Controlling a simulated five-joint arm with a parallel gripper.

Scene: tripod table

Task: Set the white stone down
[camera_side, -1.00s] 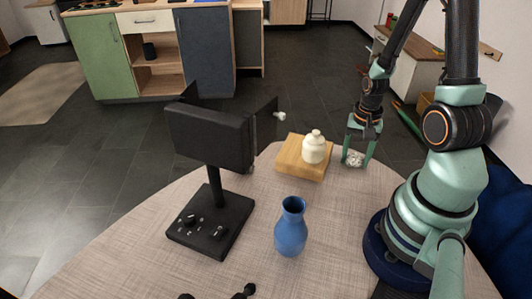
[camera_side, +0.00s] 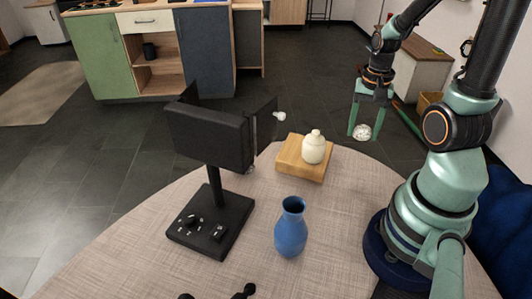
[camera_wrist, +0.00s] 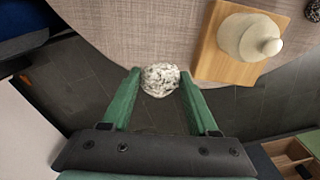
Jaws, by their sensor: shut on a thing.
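The white stone (camera_side: 362,132), speckled with dark grey, is held between the fingertips of my gripper (camera_side: 367,119). In the wrist view the stone (camera_wrist: 160,79) sits between the two green fingers of my gripper (camera_wrist: 158,84), near the table's rounded edge. In the side view the stone appears raised, near or beyond the back right edge of the table (camera_side: 130,262). Its exact height above the table is hard to tell.
A wooden board (camera_side: 290,158) carrying a cream lidded jar (camera_side: 313,148) is left of the stone. A blue vase (camera_side: 291,228) and a black stand with a panel (camera_side: 210,138) are on the table. The cloth right of the board is clear.

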